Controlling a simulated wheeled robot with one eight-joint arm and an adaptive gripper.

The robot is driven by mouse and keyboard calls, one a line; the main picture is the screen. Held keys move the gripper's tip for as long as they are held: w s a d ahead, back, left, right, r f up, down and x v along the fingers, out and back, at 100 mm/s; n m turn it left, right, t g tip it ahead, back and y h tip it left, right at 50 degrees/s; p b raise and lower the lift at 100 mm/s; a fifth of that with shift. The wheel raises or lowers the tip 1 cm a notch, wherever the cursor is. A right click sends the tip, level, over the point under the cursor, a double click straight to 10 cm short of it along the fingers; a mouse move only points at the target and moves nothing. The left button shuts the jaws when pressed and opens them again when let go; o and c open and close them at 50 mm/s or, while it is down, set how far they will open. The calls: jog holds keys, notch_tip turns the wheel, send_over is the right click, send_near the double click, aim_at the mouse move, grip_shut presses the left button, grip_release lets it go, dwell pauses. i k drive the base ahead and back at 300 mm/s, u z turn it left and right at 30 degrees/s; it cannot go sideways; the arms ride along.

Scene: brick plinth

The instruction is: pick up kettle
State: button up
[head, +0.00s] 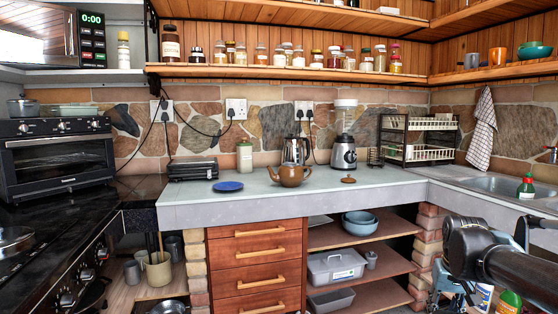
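A brown, rounded teapot-like kettle (289,176) with a spout and handle sits upright near the front edge of the grey countertop (225,204). Right behind it stands a taller steel and dark electric kettle (296,150), its lower part partly hidden by the brown one. My gripper (446,298) is low at the right, below the counter's height and well apart from both kettles. It is partly cut off by the picture's bottom edge and its fingers are not clear.
A blue plate (228,186) lies left of the brown kettle, and a small brown lid-like disc (348,180) lies right of it. A blender (344,150), green canister (244,157), toaster (192,168) and dish rack (418,138) stand further back. A shelf (290,72) of jars hangs above.

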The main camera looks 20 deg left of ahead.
aim_at(294, 149)
jog(key=u, duration=0.15)
jog(key=i, duration=1)
jog(key=z, duration=0.05)
